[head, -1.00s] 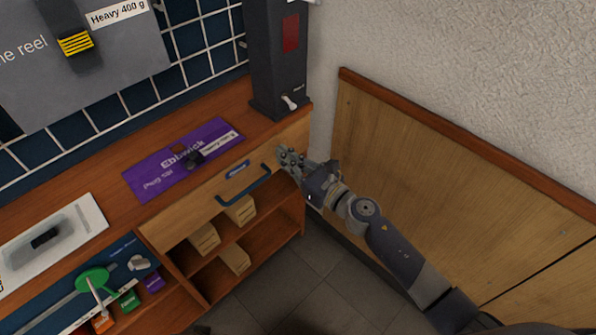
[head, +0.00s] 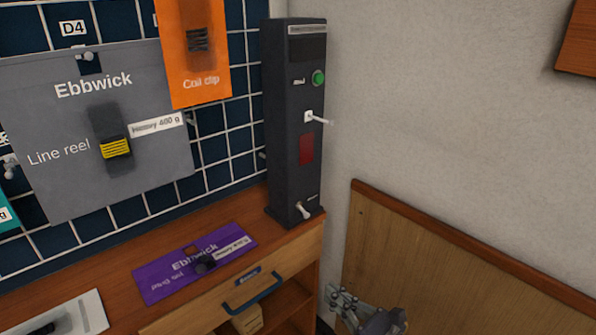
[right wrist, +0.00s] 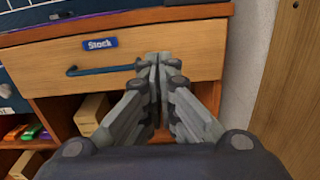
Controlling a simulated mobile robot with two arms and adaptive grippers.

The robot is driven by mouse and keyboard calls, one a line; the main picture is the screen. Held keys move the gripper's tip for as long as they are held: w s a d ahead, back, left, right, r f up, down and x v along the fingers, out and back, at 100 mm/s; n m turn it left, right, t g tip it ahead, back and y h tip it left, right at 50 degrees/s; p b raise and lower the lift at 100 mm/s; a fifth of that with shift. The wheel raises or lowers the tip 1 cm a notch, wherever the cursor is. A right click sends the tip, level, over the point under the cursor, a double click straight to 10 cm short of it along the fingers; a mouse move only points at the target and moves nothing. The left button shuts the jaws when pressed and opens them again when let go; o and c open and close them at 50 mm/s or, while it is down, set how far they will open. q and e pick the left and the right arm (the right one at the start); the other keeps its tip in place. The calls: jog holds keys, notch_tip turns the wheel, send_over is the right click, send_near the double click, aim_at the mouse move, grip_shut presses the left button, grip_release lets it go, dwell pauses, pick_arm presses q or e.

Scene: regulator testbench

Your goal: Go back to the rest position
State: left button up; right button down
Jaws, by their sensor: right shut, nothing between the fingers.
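My right gripper (head: 343,298) is at the bottom of the head view, right of the bench's drawer. It is empty, and the right wrist view shows its fingers (right wrist: 155,62) together in front of the drawer front. The drawer (right wrist: 115,55), labelled "Stock", has a blue bar handle (head: 253,292). The fingertips overlap the handle's right end in the right wrist view; I cannot tell whether they touch it. The drawer looks shut. My left gripper is not in view.
A dark tester column (head: 293,130) with a green button and white levers stands at the bench's right end. A purple card (head: 175,275) lies on the bench top. Cards hang on the grid wall. Boxes (right wrist: 91,113) sit on shelves below. A wood-panelled wall (head: 400,250) is at right.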

jog(key=s+d+f+m+g+h, duration=0.1)
jog(key=s+d+f+m+h, duration=0.2)
jog(key=d+f+m+h, duration=0.75)
jog(key=s+d+f+m+g+h, duration=0.1)
jog(key=s+d+f+m+h, duration=0.35)
jog(key=m, duration=1.35)
jog(key=s+a+f+m+g+y+p, duration=0.25)
jog(key=s+f+m+g+p, duration=0.3)
jog(key=s+f, duration=0.55)
jog(key=s+a+f+m+g+y+p, duration=0.25)
jog(key=s+f+m+g+p, duration=0.4)
jog(key=s, duration=0.75)
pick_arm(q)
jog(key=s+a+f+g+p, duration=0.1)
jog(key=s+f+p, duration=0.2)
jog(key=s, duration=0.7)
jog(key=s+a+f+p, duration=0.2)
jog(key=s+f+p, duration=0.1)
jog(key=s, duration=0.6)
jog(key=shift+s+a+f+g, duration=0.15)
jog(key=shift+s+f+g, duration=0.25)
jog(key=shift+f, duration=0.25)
pick_arm(e)
jog(key=s+d+f, duration=0.2)
jog(key=s+f, duration=0.1)
jog(key=s, duration=0.9)
jog(key=shift+d+f+t+h, duration=0.2)
jog(key=shift+t+h, duration=0.1)
jog(key=shift+h, duration=0.1)
